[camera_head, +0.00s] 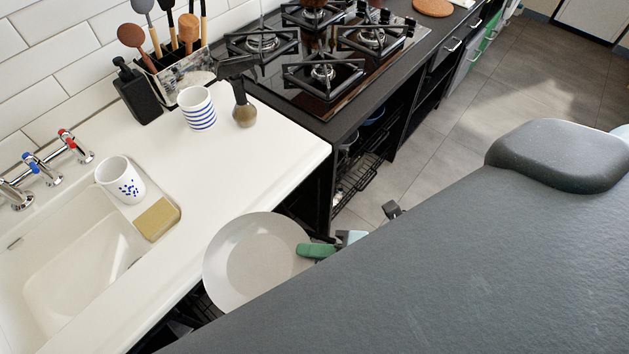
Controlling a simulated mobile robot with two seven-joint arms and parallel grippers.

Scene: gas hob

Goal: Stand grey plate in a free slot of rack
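The grey plate (240,284) is a pale round dish, held in the air beside the front edge of the white counter. My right gripper (312,250), with green finger pads, is at the plate's right rim and shut on it. Black wire bars (205,306) show just below and left of the plate, mostly hidden by the plate and the counter edge; they may be part of the rack. No free slot can be made out. My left gripper is not in view.
The white counter (250,160) carries a striped cup (197,108), a spotted cup (121,180) and a sponge (158,219) by the sink (70,275). A gas hob (325,80) stands beyond. Black wire baskets (358,178) sit under the hob counter. The floor (470,130) is clear.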

